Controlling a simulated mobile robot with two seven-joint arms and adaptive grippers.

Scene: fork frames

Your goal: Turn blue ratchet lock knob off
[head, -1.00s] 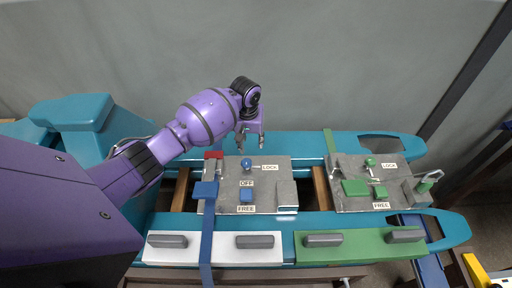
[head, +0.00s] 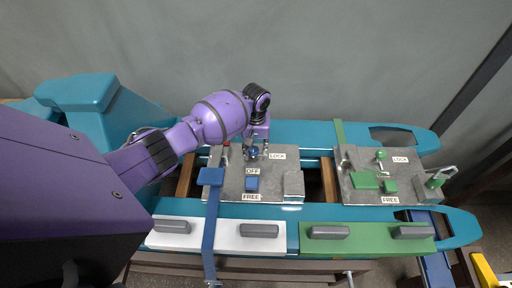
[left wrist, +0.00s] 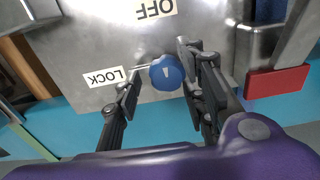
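The blue ratchet lock knob (head: 253,153) sits on the left grey metal panel, between the LOCK label (head: 277,156) and the OFF label (head: 252,171). In the left wrist view the round blue knob (left wrist: 166,73) has a white mark on its face, and a thin metal pin extends from it toward the LOCK label (left wrist: 104,77). My left gripper (head: 254,146) is at the knob. In the left wrist view its open fingers (left wrist: 160,66) are on either side of the knob, the right finger very close and the left one clearly apart. Contact cannot be told. My right gripper is not in view.
A blue square button (head: 252,184) sits above the FREE label (head: 251,197). A blue strap (head: 211,215) and a red piece (left wrist: 277,82) lie left of the knob in the head view. A similar panel with green controls (head: 364,180) stands to the right.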

